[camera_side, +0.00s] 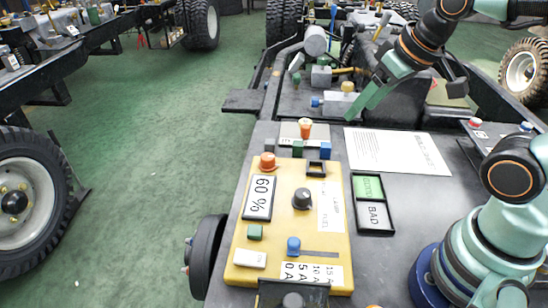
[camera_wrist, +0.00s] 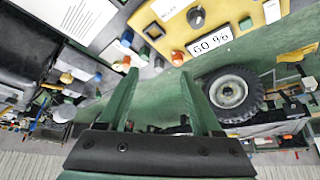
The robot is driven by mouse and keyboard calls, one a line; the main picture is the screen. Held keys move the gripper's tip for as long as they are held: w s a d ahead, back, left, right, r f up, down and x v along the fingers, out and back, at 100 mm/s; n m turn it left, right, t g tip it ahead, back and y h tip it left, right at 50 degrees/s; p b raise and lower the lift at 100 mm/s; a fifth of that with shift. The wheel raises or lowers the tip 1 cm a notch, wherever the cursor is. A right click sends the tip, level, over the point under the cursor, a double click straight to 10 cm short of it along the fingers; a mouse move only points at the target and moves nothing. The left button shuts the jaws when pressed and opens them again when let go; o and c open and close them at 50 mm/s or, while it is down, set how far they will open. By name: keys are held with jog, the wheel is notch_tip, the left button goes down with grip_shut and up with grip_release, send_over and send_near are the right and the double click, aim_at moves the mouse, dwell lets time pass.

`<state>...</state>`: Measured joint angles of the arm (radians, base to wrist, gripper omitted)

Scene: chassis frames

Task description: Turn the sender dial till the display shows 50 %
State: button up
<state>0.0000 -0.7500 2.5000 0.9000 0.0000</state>
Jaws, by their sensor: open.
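The yellow panel (camera_side: 240,232) lies on a dark grey plate. The sender dial is most likely the black knob (camera_side: 302,198) with a grey top, right of the display (camera_side: 260,197), which reads 60 %. The wrist view shows the knob (camera_wrist: 196,17) and the display (camera_wrist: 211,41) at the top, also reading 60 %. My gripper (camera_side: 362,104) is beyond the far end of the panel, up and right of the knob in the side view and apart from it. In the wrist view its green jaws (camera_wrist: 158,80) are spread with nothing between them.
The panel also carries an orange knob (camera_side: 267,161), a blue knob (camera_side: 293,245), a green button (camera_side: 255,232) and a white switch (camera_side: 249,259). Right of it are a GOOD/BAD sign (camera_side: 373,216) and a paper sheet (camera_side: 400,151). An orange-topped part (camera_side: 305,128) stands behind the panel.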

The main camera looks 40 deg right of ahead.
jog(key=shift+o, duration=0.8)
jog(key=m+g, duration=0.6)
send_over(268, 156)
notch_tip(268, 156, down, 9)
notch_tip(268, 156, down, 12)
jog(key=shift+a, duration=0.1)
grip_shut()
